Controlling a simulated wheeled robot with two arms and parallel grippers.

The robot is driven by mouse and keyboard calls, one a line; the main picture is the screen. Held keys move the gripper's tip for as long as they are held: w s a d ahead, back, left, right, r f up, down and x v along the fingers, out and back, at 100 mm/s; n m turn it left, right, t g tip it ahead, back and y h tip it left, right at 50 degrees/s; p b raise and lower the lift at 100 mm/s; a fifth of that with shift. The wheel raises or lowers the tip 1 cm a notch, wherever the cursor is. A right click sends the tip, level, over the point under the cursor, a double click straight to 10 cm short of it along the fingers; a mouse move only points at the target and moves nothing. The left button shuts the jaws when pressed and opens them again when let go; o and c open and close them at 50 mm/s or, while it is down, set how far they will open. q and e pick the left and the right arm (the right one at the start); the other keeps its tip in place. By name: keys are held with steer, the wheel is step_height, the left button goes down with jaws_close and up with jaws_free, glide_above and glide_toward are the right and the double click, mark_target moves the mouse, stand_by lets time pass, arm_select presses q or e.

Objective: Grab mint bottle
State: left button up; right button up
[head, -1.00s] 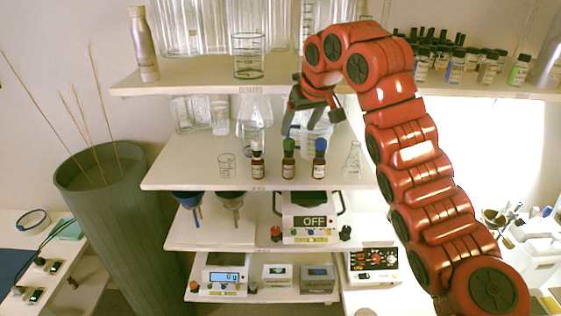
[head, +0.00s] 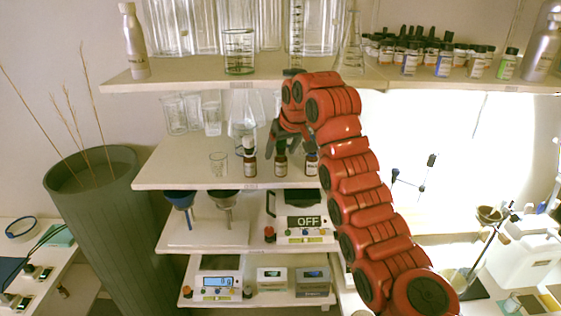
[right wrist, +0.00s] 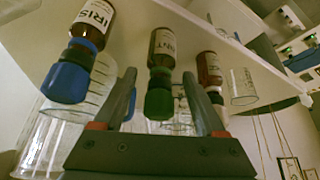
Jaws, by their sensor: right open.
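The mint bottle, brown with a white label and green cap, shows in the right wrist view (right wrist: 160,62); part of its label reads "INT". In the head view it is the middle bottle (head: 281,167) of the row on the second shelf, its cap hidden by my right gripper (head: 289,148). My right gripper is open; in the right wrist view (right wrist: 158,98) its two fingers lie either side of the green cap. I cannot tell whether they touch it. My left gripper is not in view.
A blue-capped bottle (right wrist: 88,45) labelled "IRIS" stands close on one side of the mint bottle. Another brown bottle (head: 250,167) stands on the other side. Glassware (head: 212,118) stands behind and left. The upper shelf (head: 190,78) is above.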

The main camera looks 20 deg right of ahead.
mark_target(278, 157)
steer(key=p+x, duration=0.2)
steer(key=x, duration=0.1)
steer(key=shift+p, duration=0.35)
steer(key=shift+f, duration=0.25)
steer(key=shift+w+f, duration=0.2)
jaws_close()
